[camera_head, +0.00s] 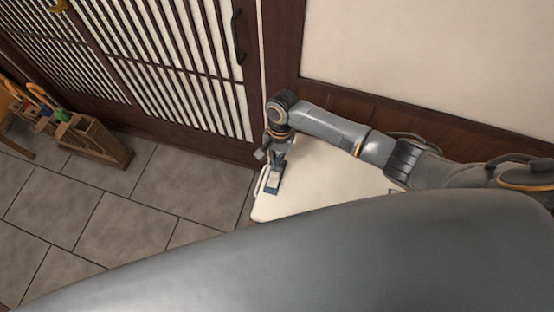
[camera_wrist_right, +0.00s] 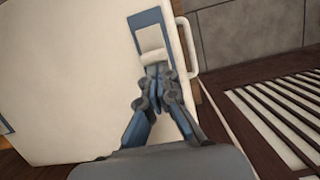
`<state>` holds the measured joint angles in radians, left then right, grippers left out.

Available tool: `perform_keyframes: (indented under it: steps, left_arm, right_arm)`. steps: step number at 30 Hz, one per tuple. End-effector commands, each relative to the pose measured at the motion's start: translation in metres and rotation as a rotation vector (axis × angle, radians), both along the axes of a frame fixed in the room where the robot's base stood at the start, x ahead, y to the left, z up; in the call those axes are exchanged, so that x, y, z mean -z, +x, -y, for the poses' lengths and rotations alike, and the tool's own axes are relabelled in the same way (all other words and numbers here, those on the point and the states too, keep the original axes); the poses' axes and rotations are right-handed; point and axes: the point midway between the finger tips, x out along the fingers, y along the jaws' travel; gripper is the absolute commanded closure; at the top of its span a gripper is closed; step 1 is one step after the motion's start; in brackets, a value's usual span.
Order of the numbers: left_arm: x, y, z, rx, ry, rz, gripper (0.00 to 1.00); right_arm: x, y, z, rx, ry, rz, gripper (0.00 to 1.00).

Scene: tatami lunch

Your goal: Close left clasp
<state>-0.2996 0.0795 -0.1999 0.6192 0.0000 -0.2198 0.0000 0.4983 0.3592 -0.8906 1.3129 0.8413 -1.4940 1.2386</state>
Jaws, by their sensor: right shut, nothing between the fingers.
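The white cooler box (camera_head: 330,175) stands against the wall, right of the slatted door. The left clasp (camera_head: 273,178), a blue frame with a pale middle, is at the box's left end; it also shows in the right wrist view (camera_wrist_right: 151,38). My right gripper (camera_head: 267,155) is at this clasp. In the right wrist view my right gripper (camera_wrist_right: 158,72) is shut, with its fingertips at the clasp's near end, against or just above it. I cannot tell whether the clasp is latched. My left gripper is out of view.
A white handle (camera_wrist_right: 188,48) sticks out beside the clasp. A slatted door (camera_head: 180,70) is close to the box. A wooden rack (camera_head: 95,140) with umbrellas stands on the tiled floor (camera_head: 125,215) at the left. The tiles between are clear.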

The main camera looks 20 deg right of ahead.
Motion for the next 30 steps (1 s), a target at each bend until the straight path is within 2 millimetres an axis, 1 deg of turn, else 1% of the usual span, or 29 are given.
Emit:
perform_keyframes:
  steps: [2, 5, 8, 15, 18, 21, 25, 30]
  left_arm:
    - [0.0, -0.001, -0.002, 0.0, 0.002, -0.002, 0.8]
    - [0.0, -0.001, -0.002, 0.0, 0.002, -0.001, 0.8]
    - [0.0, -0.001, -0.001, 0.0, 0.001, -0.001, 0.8]
    - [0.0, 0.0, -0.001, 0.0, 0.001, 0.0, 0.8]
    - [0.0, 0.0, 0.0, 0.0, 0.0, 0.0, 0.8]
    - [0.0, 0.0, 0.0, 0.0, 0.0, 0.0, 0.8]
    - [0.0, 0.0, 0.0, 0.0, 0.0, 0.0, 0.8]
    - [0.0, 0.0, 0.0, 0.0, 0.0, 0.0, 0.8]
  right_arm:
    - [0.0, -0.003, -0.002, -0.003, 0.003, -0.007, 1.0]
    - [-0.009, -0.001, -0.001, -0.003, 0.003, -0.006, 1.0]
    - [-0.025, 0.004, 0.002, -0.004, 0.004, -0.002, 1.0]
    - [-0.076, 0.016, 0.011, -0.001, 0.003, 0.002, 1.0]
    - [-0.093, 0.02, 0.014, -0.001, 0.002, -0.001, 1.0]
    - [-0.106, 0.023, 0.016, 0.0, 0.001, 0.0, 1.0]
    - [-0.114, 0.024, 0.017, 0.0, 0.001, -0.002, 1.0]
    - [-0.116, 0.025, 0.018, 0.0, 0.0, -0.002, 1.0]
